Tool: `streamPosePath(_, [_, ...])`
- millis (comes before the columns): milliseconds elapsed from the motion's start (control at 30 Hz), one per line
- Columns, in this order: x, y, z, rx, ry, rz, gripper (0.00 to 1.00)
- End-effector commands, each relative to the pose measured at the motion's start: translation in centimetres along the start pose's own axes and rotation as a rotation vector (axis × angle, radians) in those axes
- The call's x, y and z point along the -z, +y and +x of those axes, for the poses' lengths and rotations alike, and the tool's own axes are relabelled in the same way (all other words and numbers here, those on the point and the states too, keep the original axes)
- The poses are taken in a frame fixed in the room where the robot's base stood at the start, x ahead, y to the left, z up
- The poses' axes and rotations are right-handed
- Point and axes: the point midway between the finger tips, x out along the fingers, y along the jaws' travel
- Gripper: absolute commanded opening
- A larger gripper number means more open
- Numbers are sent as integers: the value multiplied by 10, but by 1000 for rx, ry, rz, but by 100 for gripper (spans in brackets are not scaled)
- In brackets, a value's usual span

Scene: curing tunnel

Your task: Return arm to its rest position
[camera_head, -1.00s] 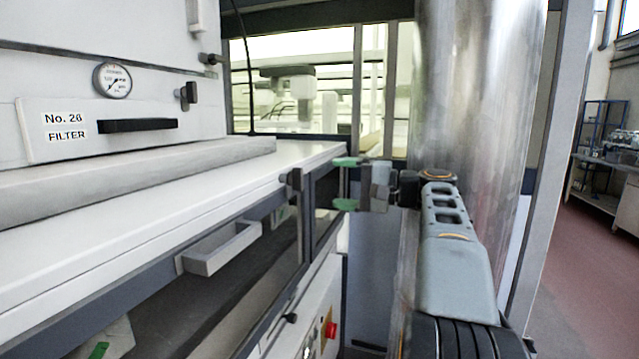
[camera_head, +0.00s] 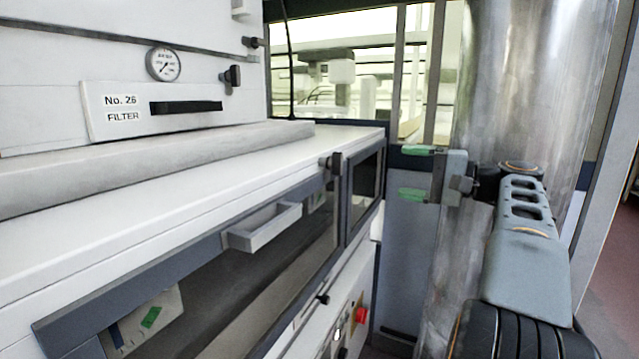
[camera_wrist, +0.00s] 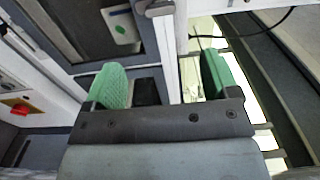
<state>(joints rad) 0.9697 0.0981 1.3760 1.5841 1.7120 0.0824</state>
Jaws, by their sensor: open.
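My gripper (camera_head: 416,171) has two green fingertips, set apart one above the other in the head view. It is open and nothing shows between the fingers. It points left, toward the right end of the white machine, beside the large metal column. In the wrist view my gripper (camera_wrist: 160,82) shows both green fingers apart, with machine frame and window behind them. My grey arm folds up along the right side of the head view, in front of the column.
A red button (camera_head: 361,315) is lower right. A shiny metal column (camera_head: 505,75) stands behind my arm.

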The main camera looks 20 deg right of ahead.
Motion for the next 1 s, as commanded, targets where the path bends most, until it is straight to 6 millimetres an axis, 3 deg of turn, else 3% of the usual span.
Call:
streamPosePath(167, [7, 4, 0, -18, 39, -4, 81])
streamPosePath(233, [18, 22, -1, -78, 91, 20, 81])
streamPosePath(333, [32, 74, -7, -223, 184, 88, 81])
streamPosePath(433, [21, 135, -1, -476, 243, 133, 81])
streamPosePath(500, [-4, 174, 10, -682, 229, 113, 81])
streamPosePath(600, [-53, 215, 22, -965, 144, -1, 81])
streamPosePath(700, [-107, 241, 27, -1202, 7, -207, 81])
streamPosePath(800, [-152, 252, 30, -1343, -143, -443, 81])
streamPosePath(1000, [-211, 250, 39, -1389, -349, -736, 81])
